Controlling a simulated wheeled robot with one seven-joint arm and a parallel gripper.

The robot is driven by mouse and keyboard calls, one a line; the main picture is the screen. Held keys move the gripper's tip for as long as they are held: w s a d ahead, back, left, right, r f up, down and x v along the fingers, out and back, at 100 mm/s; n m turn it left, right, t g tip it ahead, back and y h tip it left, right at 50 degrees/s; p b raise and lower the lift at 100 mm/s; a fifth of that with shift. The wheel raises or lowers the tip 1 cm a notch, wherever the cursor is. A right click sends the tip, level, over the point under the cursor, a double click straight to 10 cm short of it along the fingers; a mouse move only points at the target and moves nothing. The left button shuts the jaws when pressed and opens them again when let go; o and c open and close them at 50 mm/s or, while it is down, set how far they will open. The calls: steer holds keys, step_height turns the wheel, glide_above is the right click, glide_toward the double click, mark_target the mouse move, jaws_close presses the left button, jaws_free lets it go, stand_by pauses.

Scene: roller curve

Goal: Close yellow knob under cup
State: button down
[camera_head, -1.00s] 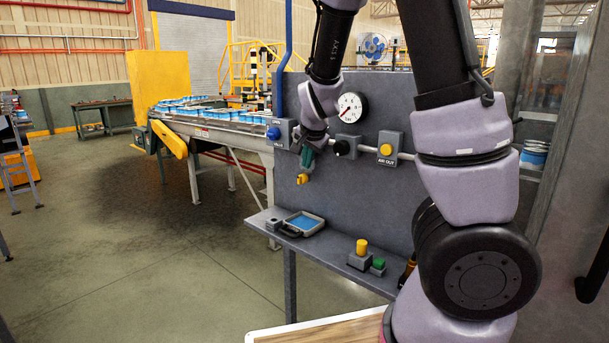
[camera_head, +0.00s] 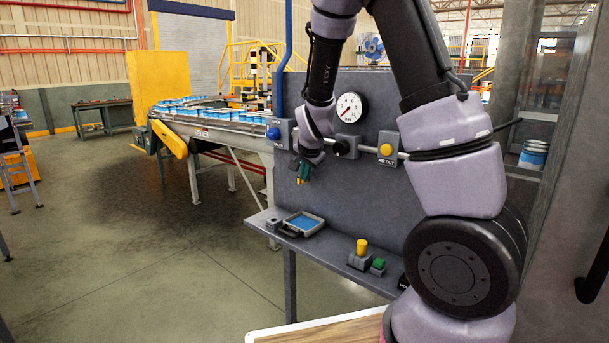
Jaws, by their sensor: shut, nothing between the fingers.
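My gripper (camera_head: 301,168) hangs in front of the left part of the grey panel, small and dark in the head view. A small yellow piece (camera_head: 300,181) shows at its lower end. It looks like the yellow knob, but I cannot tell whether the fingers touch it. A green part (camera_head: 305,171) shows right above the yellow piece. The cup cannot be made out clearly, as my gripper and wrist cover that spot. The gripper looks shut, with nothing seen held in it.
The grey panel (camera_head: 375,200) carries a gauge (camera_head: 349,107), a blue knob (camera_head: 274,133), a black knob (camera_head: 341,147) and another yellow knob (camera_head: 387,149). On the shelf below are a blue-filled tray (camera_head: 303,223), a yellow button (camera_head: 362,246) and a green button (camera_head: 379,263).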

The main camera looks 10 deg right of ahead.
steer(key=shift+w+a+r+n+g+h, duration=0.2)
steer(key=shift+g+h, duration=0.15)
steer(key=shift+g, duration=0.15)
steer(key=shift+w+a+r+n+g+h, duration=0.1)
steer(key=shift+w+g+h, duration=0.1)
steer(key=shift+g+h, duration=0.25)
stand_by(1.1)
steer(key=shift+w+a+r+n+g+h, duration=0.1)
steer(key=shift+w+a+n+g+h, duration=0.25)
steer(key=shift+g+h, duration=0.7)
steer(key=shift+w+a+r+n+g+h, duration=0.1)
steer(key=shift+w+a+n+g+h, duration=0.3)
steer(key=shift+g, duration=1)
steer(key=shift+w+a+r+n+g+h, duration=0.15)
steer(key=shift+w+g+h, duration=0.3)
steer(key=shift+g+h, duration=0.7)
